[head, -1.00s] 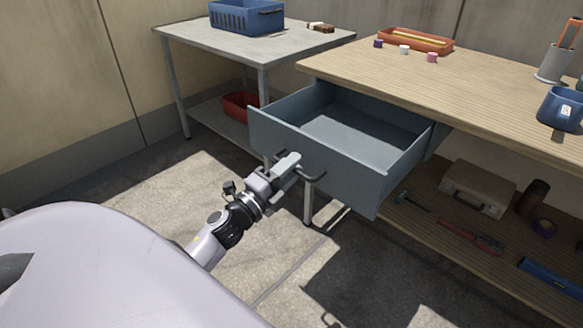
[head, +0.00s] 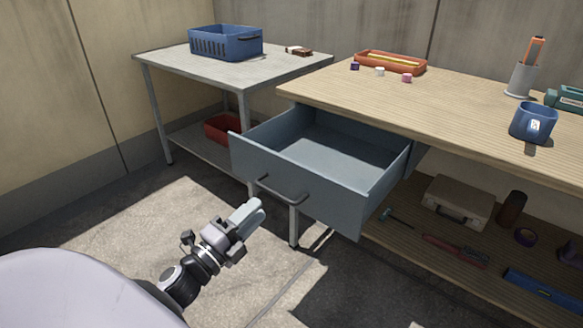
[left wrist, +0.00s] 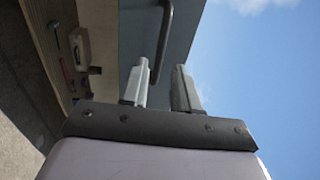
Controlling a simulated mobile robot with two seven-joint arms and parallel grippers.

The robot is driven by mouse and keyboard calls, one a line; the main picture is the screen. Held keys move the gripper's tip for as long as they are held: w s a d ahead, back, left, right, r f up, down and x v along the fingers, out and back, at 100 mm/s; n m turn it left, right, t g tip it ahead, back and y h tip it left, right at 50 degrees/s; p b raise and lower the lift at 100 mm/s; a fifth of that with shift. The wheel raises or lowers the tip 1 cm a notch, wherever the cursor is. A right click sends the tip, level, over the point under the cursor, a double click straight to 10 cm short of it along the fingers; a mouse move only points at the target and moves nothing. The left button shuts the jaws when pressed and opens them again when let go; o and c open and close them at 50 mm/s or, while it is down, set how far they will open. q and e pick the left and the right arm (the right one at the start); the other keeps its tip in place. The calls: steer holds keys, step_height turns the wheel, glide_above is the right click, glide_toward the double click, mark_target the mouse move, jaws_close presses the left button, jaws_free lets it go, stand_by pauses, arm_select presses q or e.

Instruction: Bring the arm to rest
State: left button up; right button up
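My left gripper (head: 249,215) is in front of the pulled-out grey drawer (head: 320,196), below and to the left of its dark bar handle (head: 282,190). It is clear of the handle and holds nothing. In the left wrist view its two pale fingers (left wrist: 163,88) stand apart with a gap between them, and the handle (left wrist: 165,45) shows beyond them. The drawer is open and looks empty inside. My right gripper is not in either view.
The wooden workbench (head: 450,115) carries an orange tray (head: 390,63), several small pieces and a blue mug (head: 533,123). Its lower shelf holds a beige case (head: 457,202) and tools. A grey table (head: 215,72) with a blue basket (head: 226,42) stands left. The floor before the drawer is clear.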

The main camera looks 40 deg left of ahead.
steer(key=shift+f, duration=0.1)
arm_select(q)
steer(key=s+d+r+n+g+p, duration=0.3)
steer(key=s+d+n+g+p, duration=0.2)
steer(key=p, duration=0.8)
steer(key=s+d+r+n+g+p, duration=0.3)
steer(key=s+d+n+p, duration=0.5)
steer(key=p, duration=0.5)
steer(key=d+n+g, duration=0.1)
steer(key=d+n, duration=0.1)
steer(key=n, duration=0.1)
steer(key=shift+d+r+n+g, duration=0.2)
steer(key=shift+d+n+g, duration=0.1)
steer(key=shift+n+g, duration=0.1)
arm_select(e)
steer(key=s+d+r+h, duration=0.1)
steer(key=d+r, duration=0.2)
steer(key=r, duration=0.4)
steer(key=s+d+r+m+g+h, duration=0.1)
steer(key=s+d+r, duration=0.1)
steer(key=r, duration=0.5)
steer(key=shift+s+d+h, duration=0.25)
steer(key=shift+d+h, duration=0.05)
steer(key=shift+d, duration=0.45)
